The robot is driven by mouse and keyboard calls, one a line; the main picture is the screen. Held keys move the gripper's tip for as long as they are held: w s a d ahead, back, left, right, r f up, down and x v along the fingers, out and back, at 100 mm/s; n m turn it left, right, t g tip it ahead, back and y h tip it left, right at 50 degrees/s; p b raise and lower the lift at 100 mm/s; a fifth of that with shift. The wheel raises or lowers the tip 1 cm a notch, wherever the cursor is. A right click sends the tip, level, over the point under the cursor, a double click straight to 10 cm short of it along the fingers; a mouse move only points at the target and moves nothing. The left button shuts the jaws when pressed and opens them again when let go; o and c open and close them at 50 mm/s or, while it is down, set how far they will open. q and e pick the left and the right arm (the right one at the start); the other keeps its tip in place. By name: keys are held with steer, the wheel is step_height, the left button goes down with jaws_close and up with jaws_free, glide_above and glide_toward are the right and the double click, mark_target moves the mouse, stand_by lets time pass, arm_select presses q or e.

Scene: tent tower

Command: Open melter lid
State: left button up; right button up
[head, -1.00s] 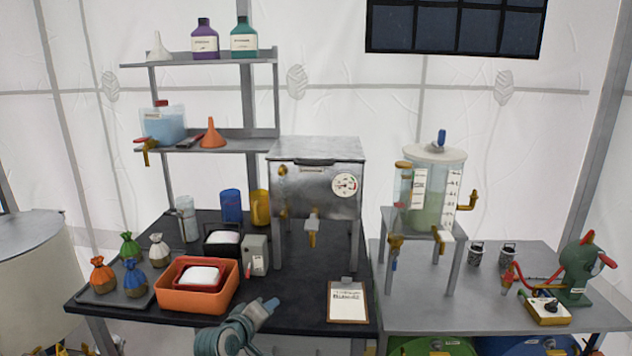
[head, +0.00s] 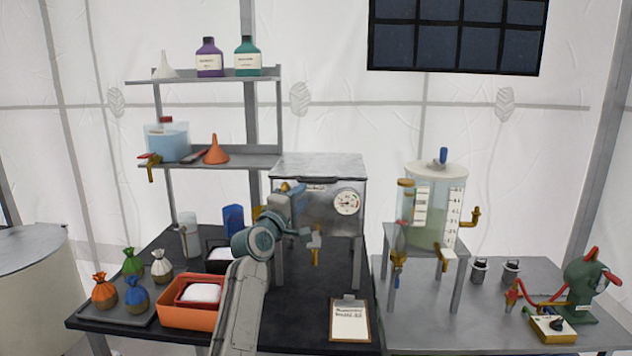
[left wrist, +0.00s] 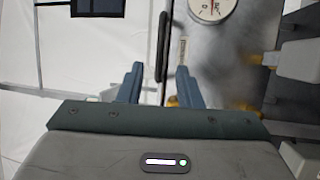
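The melter (head: 345,222) is a metal box on legs with a round gauge on its front. Its flat grey lid (head: 318,165) lies shut on top. The dark lid handle (left wrist: 162,47) shows in the left wrist view, ahead of and between the finger lines of my left gripper (left wrist: 160,78). That gripper is open and empty, with its two blue-grey fingers apart. In the head view my left gripper (head: 290,190) is at the melter's upper front left and hides part of the front and handle. Contact with the handle cannot be told. My right gripper is not in view.
An orange tray (head: 185,318) and tied sacks stand on the black table at left. A clipboard (head: 349,320) lies at the front. A clear tank (head: 430,205) stands to the right. A shelf (head: 235,155) with bottles and a funnel is behind left.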

mark_target(316, 182)
arm_select(q)
steer(key=p+x, duration=0.1)
steer(key=x, duration=0.8)
steer(key=shift+w+d, duration=0.1)
steer(key=shift+w, duration=0.05)
steer(key=shift+c, duration=0.2)
steer(key=shift+f, duration=0.1)
jaws_close()
